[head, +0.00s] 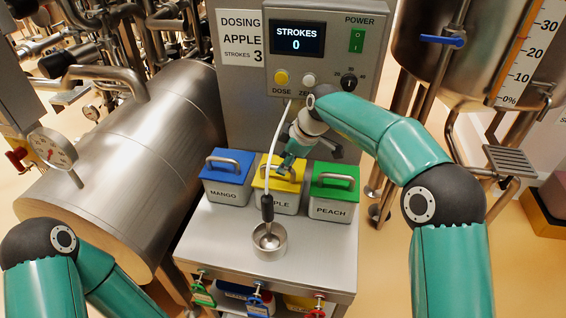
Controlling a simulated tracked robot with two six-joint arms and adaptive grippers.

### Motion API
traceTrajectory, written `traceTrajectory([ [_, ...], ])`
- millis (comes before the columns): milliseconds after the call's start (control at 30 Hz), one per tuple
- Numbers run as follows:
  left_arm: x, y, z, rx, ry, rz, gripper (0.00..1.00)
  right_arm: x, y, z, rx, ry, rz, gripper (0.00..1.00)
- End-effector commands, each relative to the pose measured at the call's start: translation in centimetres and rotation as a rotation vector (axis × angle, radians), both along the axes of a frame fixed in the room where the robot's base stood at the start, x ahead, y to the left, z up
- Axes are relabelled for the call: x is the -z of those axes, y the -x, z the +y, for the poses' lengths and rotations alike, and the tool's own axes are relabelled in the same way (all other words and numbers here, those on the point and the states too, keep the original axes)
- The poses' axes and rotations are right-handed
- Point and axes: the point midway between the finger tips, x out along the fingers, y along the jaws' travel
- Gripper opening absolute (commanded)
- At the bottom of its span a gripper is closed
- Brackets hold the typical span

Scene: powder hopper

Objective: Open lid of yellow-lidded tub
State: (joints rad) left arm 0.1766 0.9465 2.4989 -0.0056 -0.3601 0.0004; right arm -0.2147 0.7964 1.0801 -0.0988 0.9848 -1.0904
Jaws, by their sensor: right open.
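The yellow-lidded tub (267,200) stands in the middle of a row of three on the steel table, its label partly hidden by a hanging hose and nozzle. Its yellow lid (293,187) lies on top, with a handle partly covered by my right gripper. My right gripper (286,168) is open, directly over the yellow lid at its handle. I cannot tell whether the fingers touch the handle. My right arm reaches in from the right. My left arm shows at the lower left, but its gripper is not in view.
A blue-lidded MANGO tub (225,192) stands close on the left and a green-lidded PEACH tub (333,208) close on the right. A hose nozzle (267,208) hangs in front, above a steel cup (269,243). The dosing panel (322,60) rises behind. The table front (215,238) is mostly clear.

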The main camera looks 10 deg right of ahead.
Motion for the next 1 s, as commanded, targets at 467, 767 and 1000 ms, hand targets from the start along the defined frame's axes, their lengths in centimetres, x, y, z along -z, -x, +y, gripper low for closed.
traceTrajectory([
  [467, -0.2, 0.0, 0.0, 0.000, 0.000, 0.000, 0.40, 1.7, -0.6, 0.7, -0.001, 0.000, -0.002, 0.41],
  [767, -0.2, 0.0, 0.0, 0.000, 0.000, 0.000, 0.40, 1.7, -0.6, 0.7, -0.001, -0.001, -0.001, 0.00],
  [1000, -0.2, 0.0, 0.0, 0.000, 0.000, 0.000, 0.40, 1.7, -0.6, 0.7, -0.001, 0.001, -0.001, 0.00],
])
